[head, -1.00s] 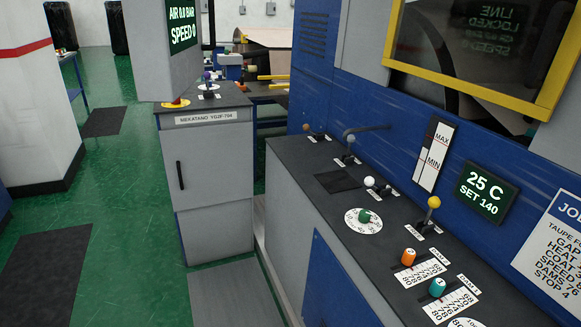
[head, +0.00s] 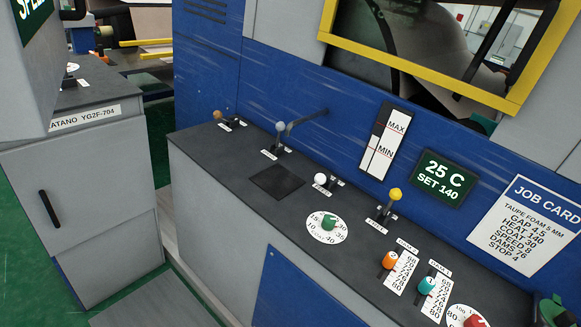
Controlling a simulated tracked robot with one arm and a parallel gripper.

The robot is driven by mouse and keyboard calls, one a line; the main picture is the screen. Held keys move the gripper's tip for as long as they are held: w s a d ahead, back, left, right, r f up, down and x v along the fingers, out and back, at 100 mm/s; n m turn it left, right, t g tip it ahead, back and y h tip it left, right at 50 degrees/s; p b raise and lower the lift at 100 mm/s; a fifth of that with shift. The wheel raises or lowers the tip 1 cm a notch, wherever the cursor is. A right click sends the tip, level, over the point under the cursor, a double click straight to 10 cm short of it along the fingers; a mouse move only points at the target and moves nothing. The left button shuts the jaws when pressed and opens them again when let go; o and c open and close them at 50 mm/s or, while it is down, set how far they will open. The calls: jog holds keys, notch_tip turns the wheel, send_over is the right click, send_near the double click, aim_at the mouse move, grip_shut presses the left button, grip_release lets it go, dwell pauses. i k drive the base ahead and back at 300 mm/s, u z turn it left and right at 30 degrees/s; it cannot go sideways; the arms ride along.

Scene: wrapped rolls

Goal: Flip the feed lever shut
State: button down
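Several small levers stand on the dark top of the console (head: 190,138). One has a brown knob (head: 218,115), one a blue-grey knob (head: 280,127), one a white knob (head: 320,179) and one a yellow knob (head: 396,194). The brown, blue-grey and yellow ones stand up; the white knob sits low, close to the top. Each has a small white label that is too small to read, so I cannot tell which is the feed lever. My gripper is not in view.
A green dial (head: 329,223), an orange slider knob (head: 389,260), a teal slider knob (head: 427,286) and a red knob (head: 475,321) share the console top. A MAX/MIN gauge (head: 384,142), a 25 C display (head: 442,179) and a job card (head: 530,225) are behind. A grey cabinet (head: 85,215) stands left.

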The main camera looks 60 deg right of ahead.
aim_at(321, 179)
jog(key=z, duration=0.65)
jog(key=i, duration=1.25)
jog(key=z, duration=0.85)
jog(key=k, duration=0.85)
jog(key=z, duration=0.15)
jog(key=i, duration=0.85)
jog(key=u, duration=0.05)
